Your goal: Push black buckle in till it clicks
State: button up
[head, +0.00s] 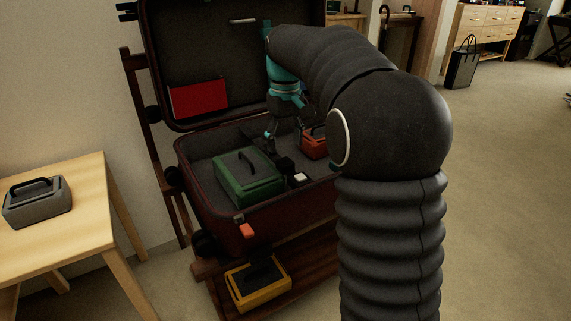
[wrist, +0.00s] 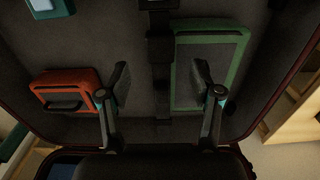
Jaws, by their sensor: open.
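The black buckle (wrist: 161,48) shows in the wrist view on a dark strap that runs up the suitcase floor between two boxes. A second dark fitting (wrist: 157,5) lies on the same strap at the top edge. I cannot tell whether the two parts are joined. My gripper (wrist: 160,72) is open and empty, with its fingers apart on either side of the strap. In the head view my gripper (head: 284,128) hangs over the open suitcase (head: 262,240), behind the green box. A small dark piece and a white piece lie beside that box; the buckle is not clear there.
The green box (head: 247,178) and orange-red box (head: 314,142) lie in the suitcase. A red panel (head: 198,98) is on the raised lid. A yellow box (head: 258,290) sits on the rack below. A grey box (head: 37,203) stands on the wooden table (head: 85,225) at left.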

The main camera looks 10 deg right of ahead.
aim_at(285, 161)
jog(key=shift+f+b, duration=0.45)
jog(key=shift+f, duration=2.65)
